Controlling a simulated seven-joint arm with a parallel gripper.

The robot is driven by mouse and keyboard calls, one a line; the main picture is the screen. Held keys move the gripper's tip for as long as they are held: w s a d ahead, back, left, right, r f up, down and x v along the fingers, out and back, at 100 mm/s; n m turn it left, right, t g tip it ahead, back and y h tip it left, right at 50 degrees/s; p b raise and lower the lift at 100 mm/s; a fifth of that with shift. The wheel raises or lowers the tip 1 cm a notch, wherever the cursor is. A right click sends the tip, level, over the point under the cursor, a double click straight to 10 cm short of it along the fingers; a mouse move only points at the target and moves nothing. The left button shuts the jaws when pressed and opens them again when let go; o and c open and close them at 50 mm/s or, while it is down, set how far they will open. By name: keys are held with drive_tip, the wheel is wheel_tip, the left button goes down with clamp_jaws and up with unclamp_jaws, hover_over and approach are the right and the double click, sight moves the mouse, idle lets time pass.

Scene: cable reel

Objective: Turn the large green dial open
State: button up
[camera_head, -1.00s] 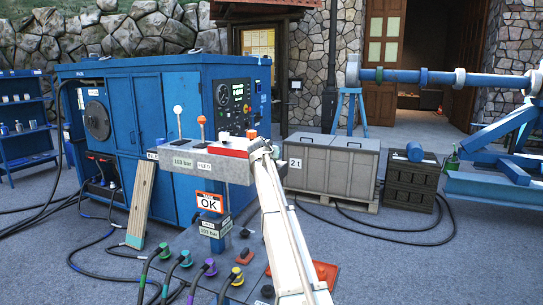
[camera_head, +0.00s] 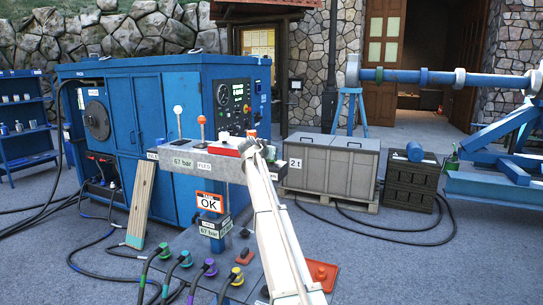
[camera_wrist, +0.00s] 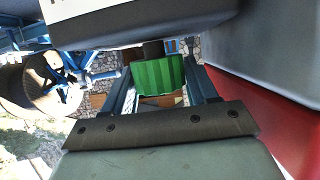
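The green dial (camera_wrist: 158,76) shows in the wrist view as a ribbed green knob on a dark stem. It sits between the two fingers of my gripper (camera_wrist: 160,88), which appear closed against its sides. In the head view my white arm reaches to the right end of the grey valve block (camera_head: 225,168). The arm hides the dial there, and the fingertips cannot be made out. A lower label (camera_head: 213,235) on the post also seems to read 67 bar.
Two levers with a white knob (camera_head: 178,109) and a red knob (camera_head: 202,120) rise from the block, left of my arm. An OK sign (camera_head: 209,202) hangs below. Hoses with coloured couplings (camera_head: 185,258) plug into the lower panel. A blue cabinet (camera_head: 150,90) stands behind.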

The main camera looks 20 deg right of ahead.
drive_tip(key=o, duration=0.3)
drive_tip(key=v, duration=1.4)
drive_tip(key=shift+w, duration=0.1)
